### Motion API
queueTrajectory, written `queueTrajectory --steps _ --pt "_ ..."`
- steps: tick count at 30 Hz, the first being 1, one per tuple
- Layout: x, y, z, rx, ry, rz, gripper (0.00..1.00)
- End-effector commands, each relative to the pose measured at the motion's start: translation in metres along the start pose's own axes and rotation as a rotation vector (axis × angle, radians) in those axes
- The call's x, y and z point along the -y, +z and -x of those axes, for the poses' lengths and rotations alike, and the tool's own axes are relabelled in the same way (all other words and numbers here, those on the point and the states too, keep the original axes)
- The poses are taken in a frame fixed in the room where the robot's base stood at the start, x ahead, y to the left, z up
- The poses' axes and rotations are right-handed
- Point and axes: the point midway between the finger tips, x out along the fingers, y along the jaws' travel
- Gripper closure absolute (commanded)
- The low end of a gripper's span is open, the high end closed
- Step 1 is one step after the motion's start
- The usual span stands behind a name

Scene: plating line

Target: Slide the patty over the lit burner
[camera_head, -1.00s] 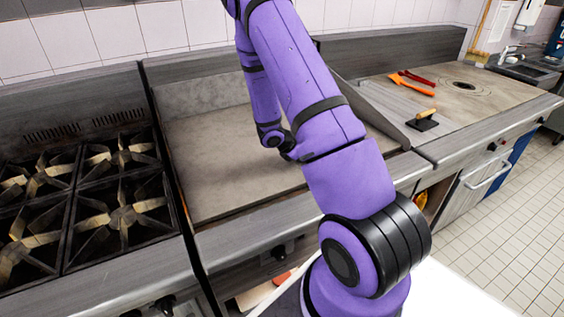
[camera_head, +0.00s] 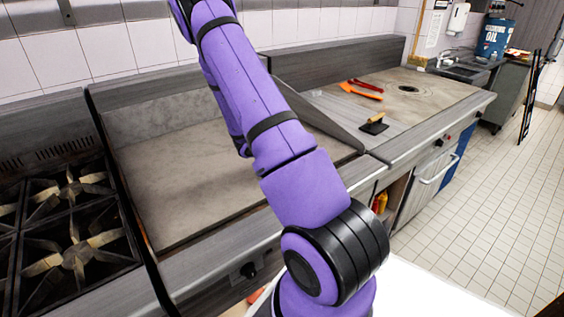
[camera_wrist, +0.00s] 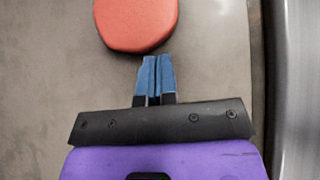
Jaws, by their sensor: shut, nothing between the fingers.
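The patty (camera_wrist: 136,22) is a reddish-orange, rounded piece lying flat on a grey-brown surface in the wrist view. It is cut off by the top edge. My gripper (camera_wrist: 158,64) has blue fingers pressed together, empty, just below the patty's lower right edge. Whether the tips touch it is hard to tell. In the head view the patty and my gripper do not show. A burner range (camera_head: 78,255) with black grates is at the lower left, and I see no clear flame on it.
A flat griddle (camera_head: 185,180) with a raised back lies right of the range. Further right a counter holds a red tool and an orange tool (camera_head: 358,91) and a black press (camera_head: 374,127) with a wooden handle. The tiled floor at right is open.

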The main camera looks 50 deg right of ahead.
Motion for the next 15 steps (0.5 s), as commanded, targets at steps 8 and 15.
queueTrajectory --steps 8,15 --pt "-0.005 -0.013 0.048 -0.002 0.004 -0.004 1.00" --pt "-0.005 -0.013 0.092 -0.001 0.002 -0.002 1.00"
